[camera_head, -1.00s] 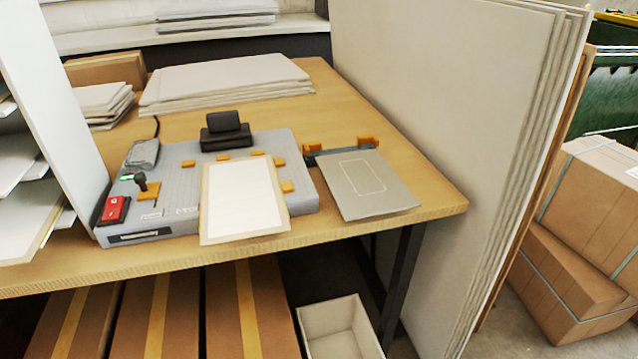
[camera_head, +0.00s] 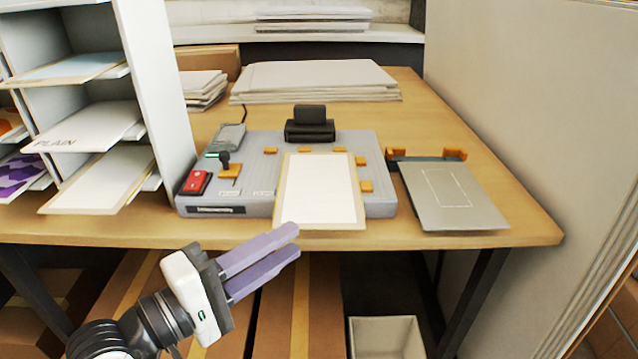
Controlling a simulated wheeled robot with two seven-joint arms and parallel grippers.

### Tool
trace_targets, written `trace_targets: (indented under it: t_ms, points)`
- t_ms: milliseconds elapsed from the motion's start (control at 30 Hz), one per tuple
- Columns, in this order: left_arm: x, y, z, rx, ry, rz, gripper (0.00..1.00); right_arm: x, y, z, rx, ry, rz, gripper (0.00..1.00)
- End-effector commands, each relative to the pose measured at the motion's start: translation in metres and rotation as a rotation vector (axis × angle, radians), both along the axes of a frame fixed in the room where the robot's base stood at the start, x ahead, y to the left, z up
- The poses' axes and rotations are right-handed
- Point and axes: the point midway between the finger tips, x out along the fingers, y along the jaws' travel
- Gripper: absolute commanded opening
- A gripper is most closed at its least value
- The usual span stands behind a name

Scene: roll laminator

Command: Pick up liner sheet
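A white sheet with a tan border (camera_head: 320,190), which looks like the liner sheet, lies on the grey roll laminator (camera_head: 240,180). Its near edge reaches over the laminator's front toward the table edge. My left gripper (camera_head: 297,241) has purple fingers, held apart with nothing between them. It is in front of the table, its fingertips just below the sheet's near left corner in the picture, and does not appear to hold it. My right gripper is not in view.
A grey plate with a white outline (camera_head: 455,195) lies right of the laminator. A sorting rack with sheets (camera_head: 160,90) stands at left. Sheet stacks (camera_head: 315,80) lie behind. Large panels (camera_head: 540,120) stand at right. An open bin (camera_head: 386,338) is below the table.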

Motion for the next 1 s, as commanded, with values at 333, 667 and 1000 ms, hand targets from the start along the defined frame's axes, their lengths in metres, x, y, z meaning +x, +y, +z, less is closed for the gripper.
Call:
trace_targets:
  t_ms: [333,667,1000]
  points:
    - [0.027,-0.029,-0.004,0.0,-0.001,0.0,0.24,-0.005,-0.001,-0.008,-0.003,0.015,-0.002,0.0]
    - [0.042,-0.044,-0.006,0.004,0.001,0.002,0.24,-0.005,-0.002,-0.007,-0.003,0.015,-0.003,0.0]
    - [0.041,-0.044,-0.005,0.003,0.0,0.002,0.0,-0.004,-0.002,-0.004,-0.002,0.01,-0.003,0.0]
